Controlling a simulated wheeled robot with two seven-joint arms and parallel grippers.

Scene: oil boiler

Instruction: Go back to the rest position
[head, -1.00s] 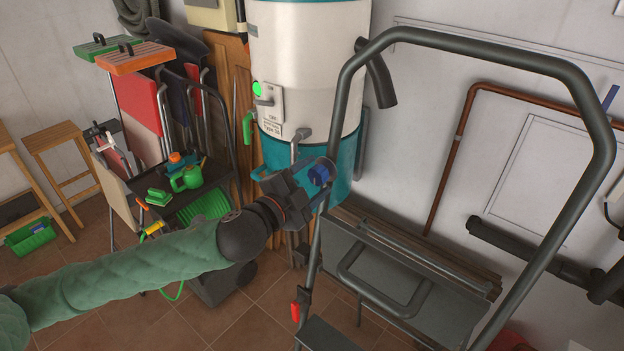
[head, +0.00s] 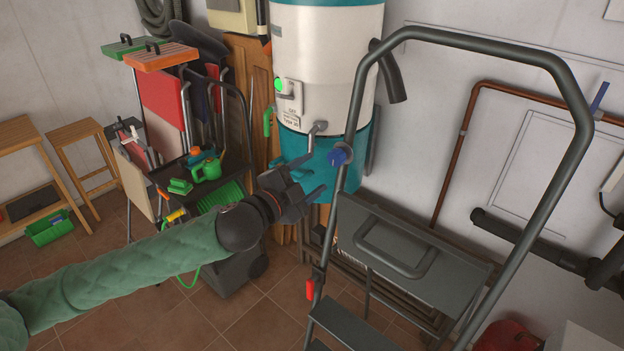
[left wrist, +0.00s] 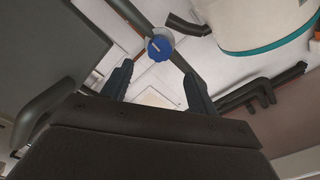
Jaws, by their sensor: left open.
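My left gripper (head: 304,189) is open and empty in the head view, in front of the lower teal part of the boiler (head: 330,60). A blue knob (head: 340,156) shows just up and to the right of its fingers, apart from them. In the left wrist view the blue knob (left wrist: 159,48) lies beyond the gap between the two open fingers (left wrist: 158,85). My right gripper is in neither view.
A grey stepladder (head: 410,230) with a tall tube rail stands to the right of my gripper. A black cart (head: 225,200) with a green watering can stands to the left. Wooden stools (head: 75,150) stand farther left. Tiled floor shows between.

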